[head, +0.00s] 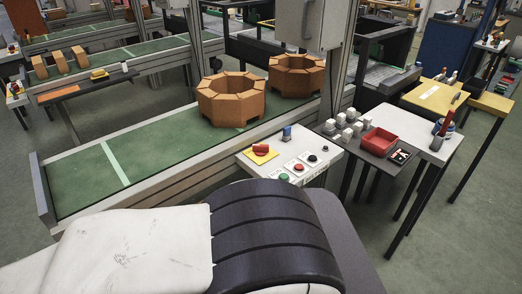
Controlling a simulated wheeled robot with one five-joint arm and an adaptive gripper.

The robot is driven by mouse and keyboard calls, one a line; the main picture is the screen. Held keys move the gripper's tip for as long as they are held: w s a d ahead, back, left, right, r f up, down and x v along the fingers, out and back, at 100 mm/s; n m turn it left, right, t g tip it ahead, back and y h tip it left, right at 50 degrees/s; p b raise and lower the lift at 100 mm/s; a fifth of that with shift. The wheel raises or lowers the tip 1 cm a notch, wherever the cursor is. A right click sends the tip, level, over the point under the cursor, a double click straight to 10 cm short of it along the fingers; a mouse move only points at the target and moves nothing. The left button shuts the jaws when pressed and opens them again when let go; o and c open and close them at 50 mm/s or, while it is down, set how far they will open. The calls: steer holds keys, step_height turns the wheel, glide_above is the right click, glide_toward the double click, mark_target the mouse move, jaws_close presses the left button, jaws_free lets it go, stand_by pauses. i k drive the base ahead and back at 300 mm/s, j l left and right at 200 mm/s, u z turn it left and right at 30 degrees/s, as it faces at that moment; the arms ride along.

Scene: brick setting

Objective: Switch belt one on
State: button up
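A grey-white control panel (283,176) stands in front of the near belt. On it are a red rotary switch (261,150) on a yellow plate, a green button (284,177), a red button (298,167), a black button (312,158) and a blue knob-like part (287,133). Its labels are too small to read. The near conveyor belt (90,170) is green with a pale stripe and carries two octagonal rings of orange bricks, a nearer ring (231,99) and a farther ring (297,75). My white and black arm fills the bottom, below the panel. My gripper is out of view.
Right of the panel, a small table (439,150) adjoins a dark shelf with a red tray (379,141) and several white blocks (347,127). A yellow table (432,97) stands behind. A second belt (150,47) with bricks runs farther back. Bare floor (470,230) lies at right.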

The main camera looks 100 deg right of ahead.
mark_target(260, 149)
steer(key=k+j+z, duration=0.1)
steer(key=z, duration=3.4)
steer(key=i+u, duration=0.15)
steer(key=u, duration=0.3)
steer(key=i+u, duration=0.15)
steer(key=u, duration=0.3)
steer(key=i+l+u, duration=0.15)
steer(key=u, duration=0.3)
